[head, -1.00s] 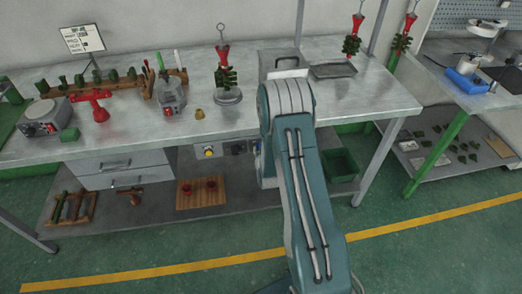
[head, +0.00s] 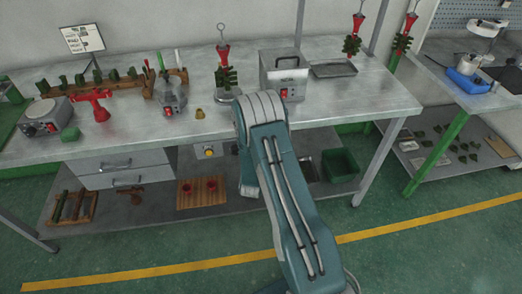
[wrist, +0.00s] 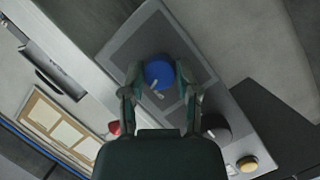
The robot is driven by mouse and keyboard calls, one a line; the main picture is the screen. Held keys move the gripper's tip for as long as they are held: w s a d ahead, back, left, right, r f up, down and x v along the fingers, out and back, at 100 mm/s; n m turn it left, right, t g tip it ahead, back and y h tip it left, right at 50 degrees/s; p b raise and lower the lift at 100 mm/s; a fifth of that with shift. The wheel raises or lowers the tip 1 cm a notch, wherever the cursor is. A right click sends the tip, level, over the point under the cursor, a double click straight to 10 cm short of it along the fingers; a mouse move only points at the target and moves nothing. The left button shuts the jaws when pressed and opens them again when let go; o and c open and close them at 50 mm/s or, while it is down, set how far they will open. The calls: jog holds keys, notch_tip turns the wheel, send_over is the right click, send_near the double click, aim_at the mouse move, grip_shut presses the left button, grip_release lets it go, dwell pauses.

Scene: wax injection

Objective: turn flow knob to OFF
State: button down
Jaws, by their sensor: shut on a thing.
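In the wrist view, a round blue knob (wrist: 158,73) with a pale pointer mark sits on a grey panel (wrist: 132,47). My gripper (wrist: 160,88) has its two dark fingers on either side of this knob and is shut on it. I cannot read any label that names the knob or its OFF mark. A black knob (wrist: 214,126) with a pale mark sits on the same panel, lower right of my gripper. In the head view, my own arm hides my gripper and the blue knob.
A yellow button (wrist: 247,163) is near the black knob; a red part (wrist: 115,128) is left of my gripper. In the head view, the workbench (head: 330,108) carries a metal box (head: 283,72) and a wax tree stand (head: 226,92). A green bin (head: 340,164) stands on the lower shelf.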

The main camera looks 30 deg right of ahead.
jog(key=n, duration=0.2)
jog(key=n+t+h, duration=0.1)
jog(key=n, duration=0.1)
jog(key=shift+w+a+f, duration=0.1)
jog(key=shift+a+f, duration=0.05)
jog(key=shift+a, duration=0.05)
jog(key=shift+n+h, duration=0.4)
jog(key=shift+c, duration=1.7)
grip_release()
jog(key=shift+a, duration=0.1)
jog(key=v, duration=1.2)
